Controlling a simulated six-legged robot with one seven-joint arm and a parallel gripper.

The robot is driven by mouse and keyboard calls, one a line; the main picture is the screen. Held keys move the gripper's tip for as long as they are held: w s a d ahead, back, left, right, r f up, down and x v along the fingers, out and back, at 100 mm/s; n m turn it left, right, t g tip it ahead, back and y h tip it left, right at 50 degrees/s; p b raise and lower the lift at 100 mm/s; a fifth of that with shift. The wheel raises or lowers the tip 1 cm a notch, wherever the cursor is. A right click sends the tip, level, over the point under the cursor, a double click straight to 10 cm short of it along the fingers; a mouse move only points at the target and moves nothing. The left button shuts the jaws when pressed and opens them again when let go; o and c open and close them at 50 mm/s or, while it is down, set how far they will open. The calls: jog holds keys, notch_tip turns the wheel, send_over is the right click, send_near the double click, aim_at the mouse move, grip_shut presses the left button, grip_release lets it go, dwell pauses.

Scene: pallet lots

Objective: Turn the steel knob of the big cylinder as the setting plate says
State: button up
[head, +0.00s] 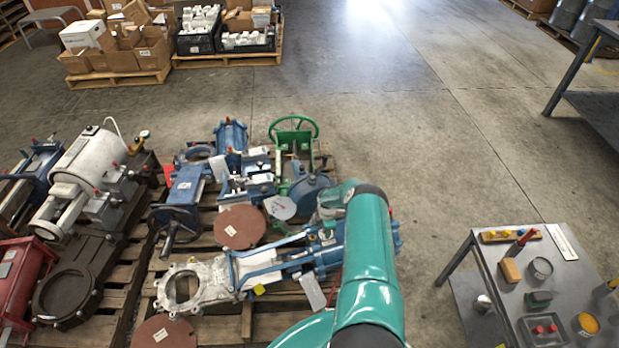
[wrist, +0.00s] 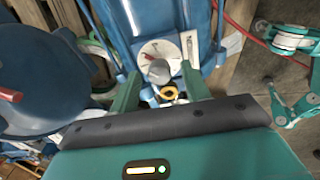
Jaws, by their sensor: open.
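In the wrist view the big blue cylinder (wrist: 168,18) carries a round white dial (wrist: 153,50) with a dark red mark. The round grey steel knob (wrist: 159,71) stands at the dial's lower edge. A narrow white plate (wrist: 190,46) is to the dial's right; its marking is too small to read. My gripper (wrist: 161,73) is open, with one green finger on each side of the knob in the picture. I see no contact and cannot tell the depth between them. In the head view the blue cylinder (head: 325,246) lies on a pallet, partly hidden by my arm.
A brass-coloured ring (wrist: 168,92) shows just below the knob. A blue round housing (wrist: 40,75) is close on the left, and a red cable crosses at right. Other valves crowd the pallets. A grey table (head: 490,270) with small items stands at right; open floor lies beyond.

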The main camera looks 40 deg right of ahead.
jog(key=n, duration=0.3)
jog(key=shift+r+n, duration=0.1)
jog(key=shift+n, duration=0.4)
jog(key=w+a+r+m, duration=0.1)
jog(key=w+a+r, duration=0.1)
jog(key=r, duration=1.3)
jog(key=w+a+r+m+h, duration=0.1)
jog(key=w+a+r, duration=0.1)
jog(key=r, duration=1.3)
jog(key=shift+w+a+r, duration=0.15)
jog(key=shift+a+r, duration=0.15)
jog(key=shift+a, duration=0.25)
